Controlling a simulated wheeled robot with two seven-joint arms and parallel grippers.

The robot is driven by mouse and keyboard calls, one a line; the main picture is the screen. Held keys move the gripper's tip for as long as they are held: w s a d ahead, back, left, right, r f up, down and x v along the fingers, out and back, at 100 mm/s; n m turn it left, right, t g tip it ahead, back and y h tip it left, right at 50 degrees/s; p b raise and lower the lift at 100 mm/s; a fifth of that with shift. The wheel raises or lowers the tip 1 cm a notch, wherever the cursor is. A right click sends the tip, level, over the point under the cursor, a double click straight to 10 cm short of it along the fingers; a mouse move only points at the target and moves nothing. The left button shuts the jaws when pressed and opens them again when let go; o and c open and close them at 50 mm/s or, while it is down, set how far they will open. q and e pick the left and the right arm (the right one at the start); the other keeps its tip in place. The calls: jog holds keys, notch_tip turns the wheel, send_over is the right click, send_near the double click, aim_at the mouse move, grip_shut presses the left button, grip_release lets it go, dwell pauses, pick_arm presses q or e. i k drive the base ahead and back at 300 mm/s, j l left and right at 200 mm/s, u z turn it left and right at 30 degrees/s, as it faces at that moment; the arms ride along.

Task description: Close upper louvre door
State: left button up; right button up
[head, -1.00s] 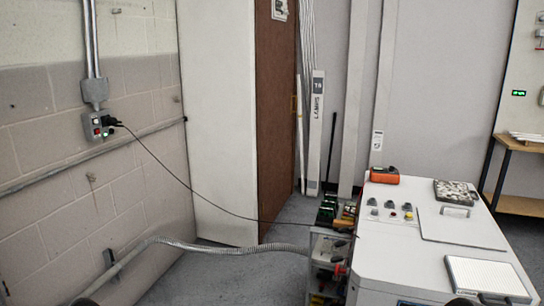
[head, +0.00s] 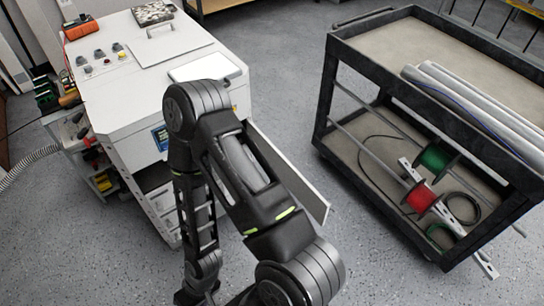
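The white transformer cabinet (head: 120,120) stands at left centre in the head view. A white flat panel (head: 301,180), which looks like a louvre door, stands open, sticking out from the cabinet's front right side. My arm covers its left part, so its hinge edge and any slats are hidden. One dark arm of mine, apparently the right, rises from the bottom, bends in front of the cabinet and runs down again. Its lower end reaches the bottom edge of the picture, and no fingertips show. I see no contact between a gripper and the panel. My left gripper is out of view.
A black two-shelf cart (head: 345,130) stands at the right, with grey pipes (head: 470,105) on top and green and red spools (head: 420,197) below. Grey floor lies between cart and cabinet. A small tool rack (head: 100,170) and ribbed hose (head: 30,160) are at the left.

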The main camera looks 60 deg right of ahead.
aim_at(317, 206)
jog(key=k+l, duration=0.15)
jog(key=l, duration=0.2)
jog(key=k+l, duration=0.15)
jog(key=l, duration=0.25)
jog(key=k+l, duration=0.15)
jog(key=l, duration=0.2)
jog(key=k+l+z, duration=0.1)
jog(key=l, duration=0.25)
jog(key=k+l, duration=0.15)
jog(key=l, duration=0.25)
jog(key=k+l, duration=0.15)
jog(key=l, duration=0.2)
